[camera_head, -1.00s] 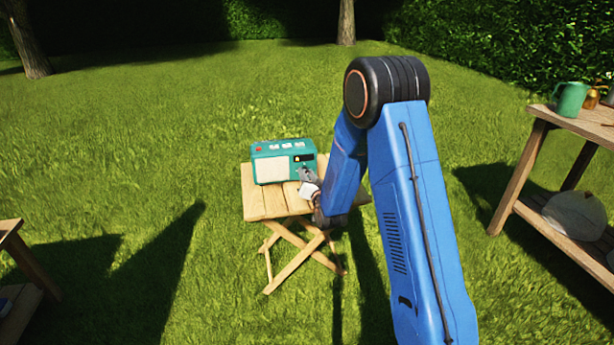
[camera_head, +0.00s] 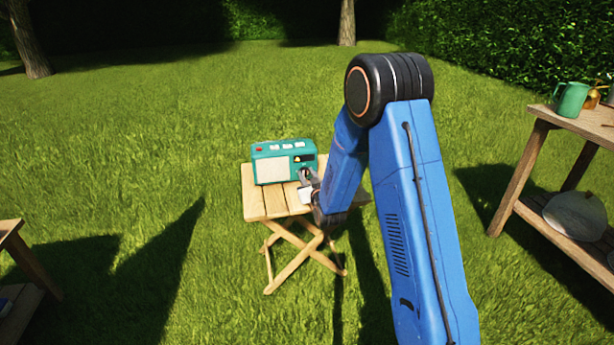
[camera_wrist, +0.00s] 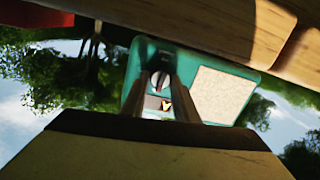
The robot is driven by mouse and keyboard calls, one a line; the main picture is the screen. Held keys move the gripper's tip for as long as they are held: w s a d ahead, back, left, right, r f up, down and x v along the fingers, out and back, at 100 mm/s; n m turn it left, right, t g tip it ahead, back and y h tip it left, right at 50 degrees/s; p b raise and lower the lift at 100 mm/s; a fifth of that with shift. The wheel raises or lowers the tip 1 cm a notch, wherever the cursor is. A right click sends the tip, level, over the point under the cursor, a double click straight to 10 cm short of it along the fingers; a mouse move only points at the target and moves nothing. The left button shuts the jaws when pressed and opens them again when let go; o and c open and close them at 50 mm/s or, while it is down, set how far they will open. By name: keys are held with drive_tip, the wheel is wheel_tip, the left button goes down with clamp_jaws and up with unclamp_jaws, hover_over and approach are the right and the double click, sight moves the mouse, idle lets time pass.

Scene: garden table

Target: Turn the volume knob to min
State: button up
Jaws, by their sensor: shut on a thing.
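The teal radio (camera_head: 283,163) stands on the folding wooden table (camera_head: 255,205), with a pale speaker panel on its front that also shows in the wrist view (camera_wrist: 222,94).
A wooden shelf table (camera_head: 542,112) stands at the right, bearing a green mug (camera_head: 572,99) and a pale round thing (camera_head: 574,216) below. Another wooden table (camera_head: 12,230) is at the left edge. Open grass (camera_head: 120,130) lies around the folding table.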

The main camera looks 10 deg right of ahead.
idle(0.4)
drive_tip(key=o, duration=1.1)
drive_tip(key=shift+c, duration=0.2)
